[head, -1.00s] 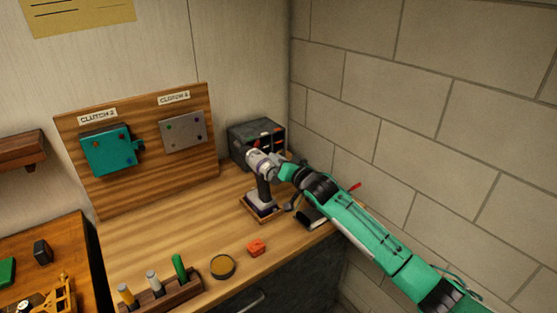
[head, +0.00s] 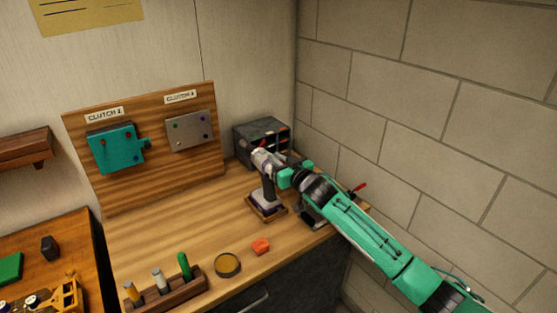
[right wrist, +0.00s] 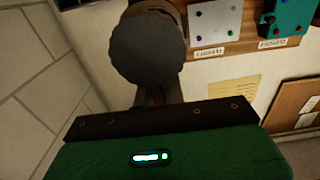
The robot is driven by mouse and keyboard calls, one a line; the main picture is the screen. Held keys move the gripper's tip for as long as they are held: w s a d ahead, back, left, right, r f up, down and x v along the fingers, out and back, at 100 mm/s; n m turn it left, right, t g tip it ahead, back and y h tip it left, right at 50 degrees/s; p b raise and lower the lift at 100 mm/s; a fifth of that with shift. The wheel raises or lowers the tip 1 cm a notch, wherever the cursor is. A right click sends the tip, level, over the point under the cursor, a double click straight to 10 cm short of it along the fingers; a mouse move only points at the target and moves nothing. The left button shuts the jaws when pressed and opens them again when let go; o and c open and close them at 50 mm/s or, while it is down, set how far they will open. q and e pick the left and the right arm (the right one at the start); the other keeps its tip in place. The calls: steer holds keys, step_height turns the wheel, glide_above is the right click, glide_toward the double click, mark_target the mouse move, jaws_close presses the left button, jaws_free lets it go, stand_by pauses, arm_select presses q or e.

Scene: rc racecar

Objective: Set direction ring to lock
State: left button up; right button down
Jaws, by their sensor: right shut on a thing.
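A grey-and-black power drill (head: 268,187) stands upright in a small wooden base (head: 280,211) on the workbench. My right gripper (head: 285,177) is at the right end of the drill's upper body, shut on it. The fingers and the part between them are too small and hidden to make out, so I cannot tell the direction ring or its setting. In the right wrist view a dark round end (right wrist: 148,47), apparently of the drill, stands just beyond the gripper's dark edge. My left gripper is not in view.
A grey parts box (head: 262,140) stands behind the drill, close to the block wall. A board with two clutch plates (head: 190,131) is at the back. The middle bench is clear.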

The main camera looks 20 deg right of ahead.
stand_by(0.3)
steer(key=c, duration=1.5)
jaws_free()
steer(key=shift+s+f, duration=0.1)
steer(key=shift+s, duration=0.05)
steer(key=shift+s+d, duration=0.15)
steer(key=shift+s, duration=0.1)
steer(key=b+v, duration=0.4)
steer(key=v, duration=0.9)
